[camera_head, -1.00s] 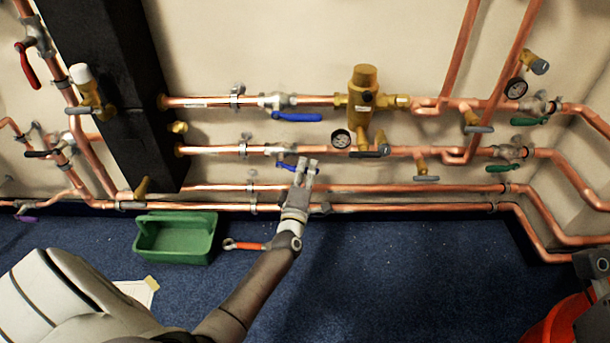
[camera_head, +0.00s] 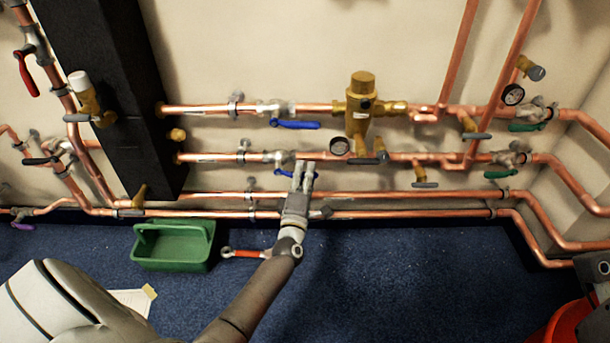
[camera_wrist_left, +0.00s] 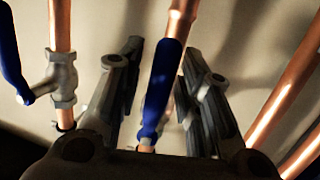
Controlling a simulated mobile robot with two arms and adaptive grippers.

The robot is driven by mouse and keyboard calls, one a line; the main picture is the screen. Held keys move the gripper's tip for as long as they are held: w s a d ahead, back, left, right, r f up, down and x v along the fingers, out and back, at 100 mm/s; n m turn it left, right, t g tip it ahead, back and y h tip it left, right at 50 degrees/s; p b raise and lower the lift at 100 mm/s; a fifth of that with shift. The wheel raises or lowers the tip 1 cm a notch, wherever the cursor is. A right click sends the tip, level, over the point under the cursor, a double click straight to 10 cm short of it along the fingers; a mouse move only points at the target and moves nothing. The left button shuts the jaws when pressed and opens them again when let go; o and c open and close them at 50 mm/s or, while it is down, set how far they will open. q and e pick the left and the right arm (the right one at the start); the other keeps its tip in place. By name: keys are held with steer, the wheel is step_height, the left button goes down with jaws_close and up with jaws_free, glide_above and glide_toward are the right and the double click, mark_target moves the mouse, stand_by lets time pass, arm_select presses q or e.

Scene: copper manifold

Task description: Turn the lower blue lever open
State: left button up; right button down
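The lower blue lever (camera_head: 283,172) hangs at the valve on the second pipe from the top, lying along that pipe and partly hidden by my left gripper (camera_head: 303,168). In the left wrist view the lever (camera_wrist_left: 162,85) stands between the two dark fingers (camera_wrist_left: 158,95), with a gap visible on both sides. The left gripper is open around it, and I see no clear contact. The upper blue lever (camera_head: 294,124) lies along the top pipe and also shows at the left of the wrist view (camera_wrist_left: 12,58). My right gripper is not clearly in view.
Two lower copper pipes (camera_head: 400,195) run behind my left gripper. A brass valve body (camera_head: 361,100) and gauge (camera_head: 339,146) sit to its right. A green tray (camera_head: 172,262) and an orange-handled wrench (camera_head: 243,253) lie on the blue floor. A red object (camera_head: 560,325) is at lower right.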

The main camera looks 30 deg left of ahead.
stand_by(0.3)
arm_select(q)
steer(key=v, duration=1.2)
steer(key=shift+f, duration=0.1)
